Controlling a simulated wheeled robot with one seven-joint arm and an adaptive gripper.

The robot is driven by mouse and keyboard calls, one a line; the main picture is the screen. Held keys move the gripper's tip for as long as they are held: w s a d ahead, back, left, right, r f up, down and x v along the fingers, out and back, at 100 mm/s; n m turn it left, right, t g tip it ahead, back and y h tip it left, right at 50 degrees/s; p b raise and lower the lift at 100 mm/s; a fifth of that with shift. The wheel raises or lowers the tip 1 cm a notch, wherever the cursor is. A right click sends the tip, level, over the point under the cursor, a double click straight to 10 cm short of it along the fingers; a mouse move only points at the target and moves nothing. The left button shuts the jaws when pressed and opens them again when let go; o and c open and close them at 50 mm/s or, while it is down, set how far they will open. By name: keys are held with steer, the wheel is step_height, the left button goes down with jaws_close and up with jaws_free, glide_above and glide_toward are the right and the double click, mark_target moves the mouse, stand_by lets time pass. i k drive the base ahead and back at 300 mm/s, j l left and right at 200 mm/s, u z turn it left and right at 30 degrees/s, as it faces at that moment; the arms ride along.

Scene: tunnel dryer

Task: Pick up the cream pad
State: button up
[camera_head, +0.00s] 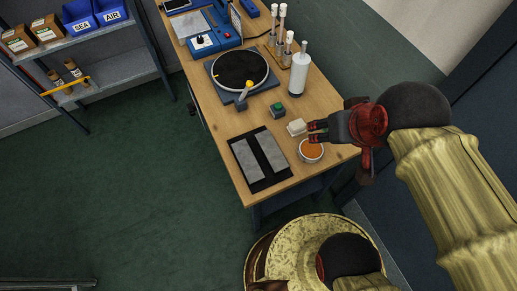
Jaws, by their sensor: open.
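The cream pad (296,127) is a small pale block on the wooden table, near its right side.
A bowl with orange contents (311,151) stands just below my gripper. A black tray with grey strips (236,163) lies to the left. A green-button box (277,110), a white bottle (299,76) and a black turntable (231,68) stand farther back on the table (215,115).

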mark_target(296, 128)
steer(key=i+l+u, duration=0.1)
steer(key=l, duration=0.15)
steer(key=i+l+u, duration=0.1)
steer(key=l, duration=0.2)
steer(key=i+l, duration=0.1)
steer(key=l, duration=0.2)
steer(key=u, duration=1.5)
